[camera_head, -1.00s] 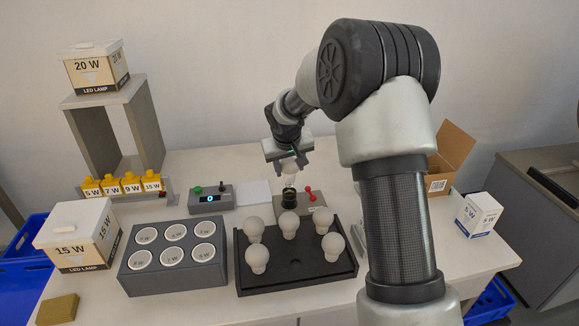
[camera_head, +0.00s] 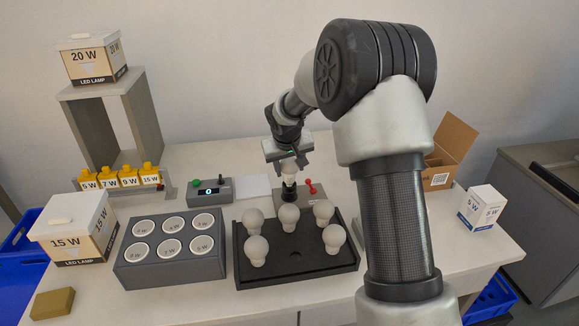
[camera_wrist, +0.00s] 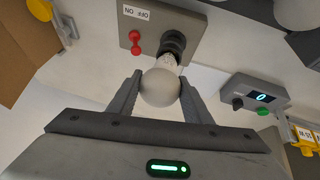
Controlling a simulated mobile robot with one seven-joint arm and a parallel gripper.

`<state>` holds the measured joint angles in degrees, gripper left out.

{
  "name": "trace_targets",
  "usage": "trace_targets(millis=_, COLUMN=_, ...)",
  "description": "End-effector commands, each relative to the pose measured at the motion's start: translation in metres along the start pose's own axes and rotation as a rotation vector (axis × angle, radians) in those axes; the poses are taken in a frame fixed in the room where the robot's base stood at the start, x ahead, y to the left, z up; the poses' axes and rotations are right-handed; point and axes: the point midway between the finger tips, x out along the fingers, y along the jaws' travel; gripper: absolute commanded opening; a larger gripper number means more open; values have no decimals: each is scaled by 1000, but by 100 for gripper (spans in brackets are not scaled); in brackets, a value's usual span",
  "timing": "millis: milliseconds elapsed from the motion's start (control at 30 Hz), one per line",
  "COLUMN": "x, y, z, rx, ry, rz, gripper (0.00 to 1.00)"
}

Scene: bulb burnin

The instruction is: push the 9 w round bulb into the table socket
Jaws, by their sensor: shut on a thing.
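My gripper (camera_head: 288,164) is shut on a white round bulb (camera_head: 289,172) and holds it above the table socket (camera_head: 289,193). In the wrist view the bulb's pale globe (camera_wrist: 160,88) sits between the two fingers, its neck pointing at the black socket (camera_wrist: 174,42). The bulb's base meets or overlaps the socket mouth; I cannot tell how deep it is. The bulb's wattage is not readable. The socket stands on a grey-brown box with a red lever (camera_wrist: 136,42), which also shows in the head view (camera_head: 311,187).
A black tray (camera_head: 297,279) with several bulbs stands in front of the socket. A grey block with labelled round holes (camera_head: 170,280) is to its left. A small display box (camera_head: 209,191) is left of the socket. An open cardboard box (camera_head: 447,150) stands at the right.

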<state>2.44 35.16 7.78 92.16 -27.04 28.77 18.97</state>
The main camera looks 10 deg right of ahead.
Motion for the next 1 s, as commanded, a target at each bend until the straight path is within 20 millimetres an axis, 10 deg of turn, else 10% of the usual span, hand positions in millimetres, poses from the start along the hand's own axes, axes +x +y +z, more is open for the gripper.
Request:
trace_targets(millis=233, x=8, y=-2, z=4, rx=0, ry=0, rz=0, gripper=23)
trace_targets(millis=267, x=7, y=-2, z=3, rx=0, ry=0, rz=0, gripper=48)
trace_targets(millis=400, x=6, y=-1, z=3, rx=0, ry=0, rz=0, gripper=67)
trace_targets(millis=767, x=-1, y=-1, z=3, rx=0, ry=1, rz=0, gripper=67)
trace_targets(millis=1000, x=-47, y=-1, z=1, rx=0, ry=4, rz=0, gripper=67)
